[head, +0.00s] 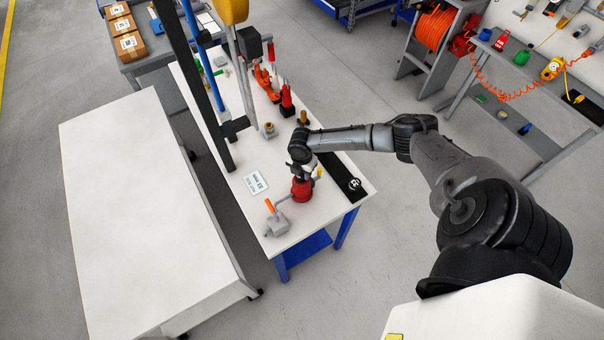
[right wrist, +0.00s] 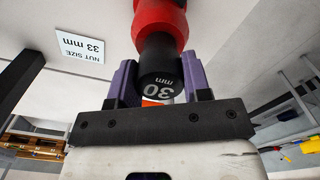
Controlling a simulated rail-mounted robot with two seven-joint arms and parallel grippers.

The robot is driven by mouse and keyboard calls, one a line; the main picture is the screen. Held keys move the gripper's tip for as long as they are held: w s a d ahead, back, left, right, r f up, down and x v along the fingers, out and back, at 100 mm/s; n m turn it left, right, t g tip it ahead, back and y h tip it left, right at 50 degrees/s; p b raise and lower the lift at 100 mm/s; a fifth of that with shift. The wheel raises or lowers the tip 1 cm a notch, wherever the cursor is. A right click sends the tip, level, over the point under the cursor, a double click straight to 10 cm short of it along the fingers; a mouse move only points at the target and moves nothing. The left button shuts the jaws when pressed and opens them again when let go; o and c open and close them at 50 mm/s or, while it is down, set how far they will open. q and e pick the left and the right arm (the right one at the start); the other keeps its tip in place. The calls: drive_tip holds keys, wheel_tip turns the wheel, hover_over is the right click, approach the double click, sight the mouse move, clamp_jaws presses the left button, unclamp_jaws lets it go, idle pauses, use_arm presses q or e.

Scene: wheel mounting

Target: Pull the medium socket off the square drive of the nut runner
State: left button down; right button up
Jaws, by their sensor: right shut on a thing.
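The nut runner is a red body (head: 301,190) near the front of the white bench; its red end shows at the top of the right wrist view (right wrist: 160,22). A black socket (right wrist: 161,80) marked "30 mm" sits at the end of the red body, with no clear gap between them. My right gripper (right wrist: 160,82) has its purple fingers on both sides of the socket and is shut on it. In the head view the right gripper (head: 300,170) is over the nut runner, and the socket is too small to make out. My left gripper is not in view.
A card (head: 256,183) reads "nut size 33 mm" in the wrist view. A grey block with an orange-handled lever (head: 277,224) stands at the bench's front corner. Brass-coloured parts (head: 269,129) and red tools (head: 287,103) stand farther back. A bare white table (head: 140,220) is at left.

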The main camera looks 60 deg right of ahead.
drive_tip(key=shift+r+p, duration=0.4)
drive_tip(key=shift+r, duration=0.05)
drive_tip(key=shift+r, duration=0.15)
drive_tip(key=shift+r+p, duration=0.8)
drive_tip(key=shift+p, duration=0.1)
drive_tip(key=shift+r, duration=0.1)
drive_tip(key=shift+r+p, duration=1.05)
drive_tip(key=shift+r, duration=0.05)
drive_tip(key=shift+r+p, duration=1.2)
drive_tip(key=shift+r, duration=0.1)
